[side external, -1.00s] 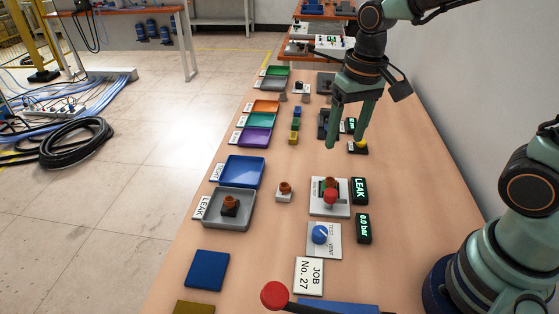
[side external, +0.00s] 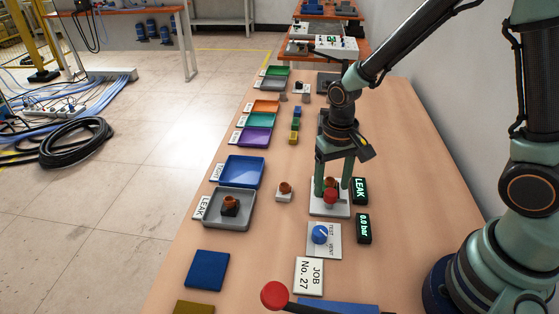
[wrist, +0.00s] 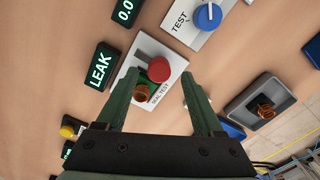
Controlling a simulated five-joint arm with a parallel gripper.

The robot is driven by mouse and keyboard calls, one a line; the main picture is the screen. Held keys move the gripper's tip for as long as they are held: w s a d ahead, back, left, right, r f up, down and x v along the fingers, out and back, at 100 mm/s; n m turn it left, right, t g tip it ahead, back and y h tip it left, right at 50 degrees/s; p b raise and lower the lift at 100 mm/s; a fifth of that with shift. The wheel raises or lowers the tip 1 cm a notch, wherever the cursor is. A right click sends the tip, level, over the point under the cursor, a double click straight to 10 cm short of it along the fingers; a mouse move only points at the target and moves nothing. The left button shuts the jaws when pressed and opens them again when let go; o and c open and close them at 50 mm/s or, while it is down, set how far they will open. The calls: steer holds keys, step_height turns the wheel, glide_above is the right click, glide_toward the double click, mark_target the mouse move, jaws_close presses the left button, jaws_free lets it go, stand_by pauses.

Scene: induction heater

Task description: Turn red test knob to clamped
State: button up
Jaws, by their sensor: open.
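The red test knob (side external: 330,196) stands on a white seal test plate (side external: 318,211) in the middle of the table. Whether a finger touches the plate cannot be told.
A LEAK display (side external: 360,190) and a 0.0 bar display (side external: 363,228) stand right of the plate. A blue TEST/VENT knob (side external: 320,234) is nearer. A grey tray (side external: 245,222) and a small white block (side external: 284,196) stand left. A red-ball lever (side external: 274,294) is at the front.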

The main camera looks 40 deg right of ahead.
steer(key=shift+f, duration=0.85)
jaws_close()
